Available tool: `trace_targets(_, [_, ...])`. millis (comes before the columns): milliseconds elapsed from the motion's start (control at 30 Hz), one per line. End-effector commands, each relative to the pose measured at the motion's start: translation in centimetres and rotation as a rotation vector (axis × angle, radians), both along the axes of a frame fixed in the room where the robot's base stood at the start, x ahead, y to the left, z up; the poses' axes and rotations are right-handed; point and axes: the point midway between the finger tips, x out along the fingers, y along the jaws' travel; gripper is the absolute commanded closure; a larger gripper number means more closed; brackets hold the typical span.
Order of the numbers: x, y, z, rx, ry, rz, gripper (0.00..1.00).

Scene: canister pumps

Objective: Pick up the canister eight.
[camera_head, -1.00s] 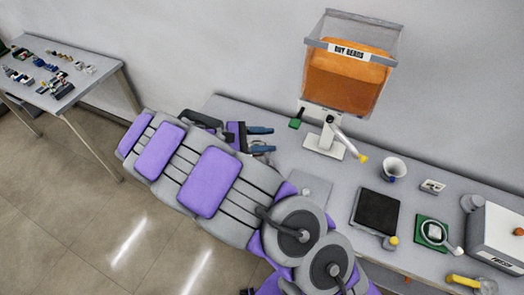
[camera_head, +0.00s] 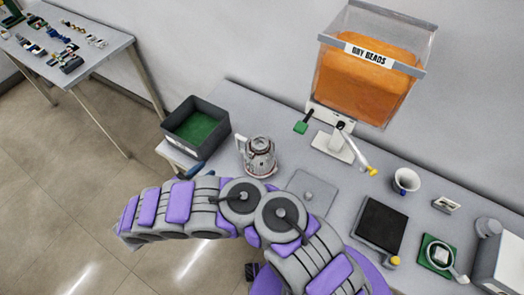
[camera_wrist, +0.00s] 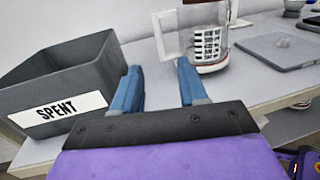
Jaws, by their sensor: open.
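A canister (camera_head: 258,158) with a pale body, reddish bands and a side handle stands upright on the bench. It also shows in the wrist view (camera_wrist: 208,42), with its top cut off, its white handle toward the left and a dark grid on its front. I cannot read a number on it. My gripper (camera_wrist: 159,76) is open and empty, its two blue fingers pointing toward the bench. The canister is beyond the fingertips, slightly right of the gap, and apart from them. In the head view my arm hides most of the gripper.
A dark bin (camera_head: 196,128) with a green floor stands left of the canister; its label reads SPENT in the wrist view (camera_wrist: 62,113), close to my left finger. A flat grey plate (camera_head: 312,190) lies right of the canister. A dispenser of orange beads (camera_head: 366,80) stands behind.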

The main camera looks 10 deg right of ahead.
Motion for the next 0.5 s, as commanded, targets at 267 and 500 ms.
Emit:
trace_targets(267, [2.9, -3.6, 0.0, -0.002, -0.001, -0.001, 0.57])
trace_targets(500, [6.0, -7.2, 0.1, 0.002, -0.002, -0.003, 0.57])
